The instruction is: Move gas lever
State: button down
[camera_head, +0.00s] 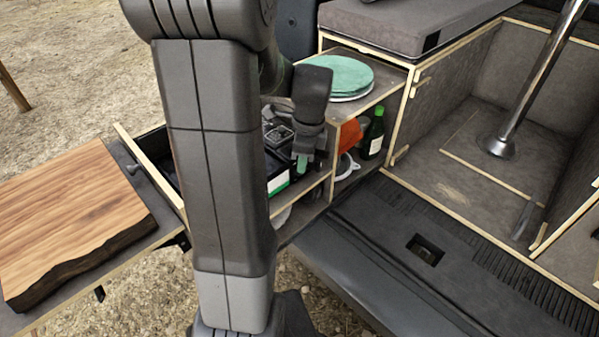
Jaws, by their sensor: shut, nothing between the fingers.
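My gripper (303,158) hangs pointing down over the black stove drawer, at the right of my upright arm link. Its small fingers are together with nothing visible between them. A black stove part (277,133) shows beside the gripper, partly covered by my arm. A box with a white and green label (278,183) shows just below and left of the gripper. I cannot make out the gas lever; it may be hidden behind my arm or gripper. I cannot tell whether the fingers touch anything.
Green plates (338,76) sit on the shelf above right. A green bottle (373,135) and an orange item (350,134) stand in the cubby below. A wooden board (70,215) lies at left. A metal pole (535,75) stands in the van at right.

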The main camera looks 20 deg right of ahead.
notch_tip(320, 180, down, 3)
jog(key=shift+r+b, duration=0.15)
jog(key=shift+b, duration=0.6)
jog(key=shift+r, duration=0.3)
jog(key=shift+s+d+r+p, duration=0.1)
jog(key=shift+d+r+p, duration=0.1)
jog(key=shift+p, duration=0.25)
jog(key=shift+s+d+r+p, duration=0.2)
jog(key=shift+s+d+p, duration=0.15)
jog(key=shift+d, duration=0.2)
jog(key=shift+s+d+r+p, duration=0.2)
jog(key=shift+s+d, duration=0.1)
jog(key=shift+d, duration=0.25)
notch_tip(320, 180, up, 14)
jog(key=d+p, duration=0.1)
jog(key=shift+s+f, duration=0.15)
jog(key=shift+s, duration=0.15)
